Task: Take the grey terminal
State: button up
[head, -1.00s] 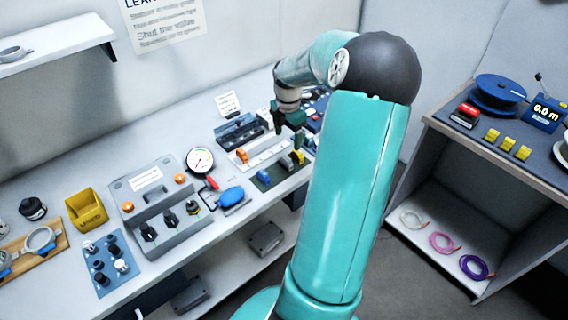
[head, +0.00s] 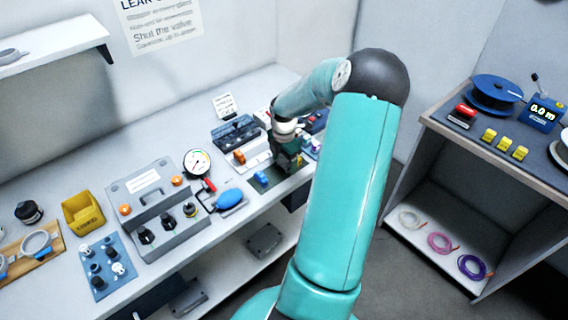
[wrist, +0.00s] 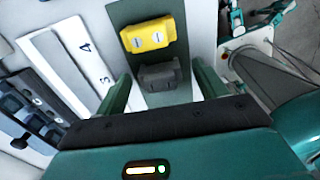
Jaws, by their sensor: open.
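The grey terminal (wrist: 160,77) is a small dark grey block on a dark green mat (wrist: 191,31) in the wrist view. A yellow terminal (wrist: 148,36) sits just beyond it on the same mat. My gripper (wrist: 157,88) is open, with one green finger on each side of the grey terminal. I see gaps between the fingers and the block; whether they touch it cannot be told. A blue terminal (head: 262,177) lies on the mat to the left.
A pale numbered strip (wrist: 84,55) lies left of the mat in the wrist view. A second shelf unit (head: 452,170) stands right.

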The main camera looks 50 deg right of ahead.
aim_at(285, 160)
jog(key=c, duration=1.1)
jog(key=shift+o, duration=0.2)
jog(key=shift+r, duration=0.1)
jog(key=shift+r, duration=0.2)
jog(key=r, duration=0.3)
jog(key=shift+s+r, duration=0.1)
jog(key=shift+s, duration=0.2)
jog(key=s+a+r, duration=0.3)
jog(key=s+r, duration=0.6)
jog(key=s, duration=0.4)
jog(key=shift+s+r, duration=0.1)
jog(key=shift+o, duration=0.6)
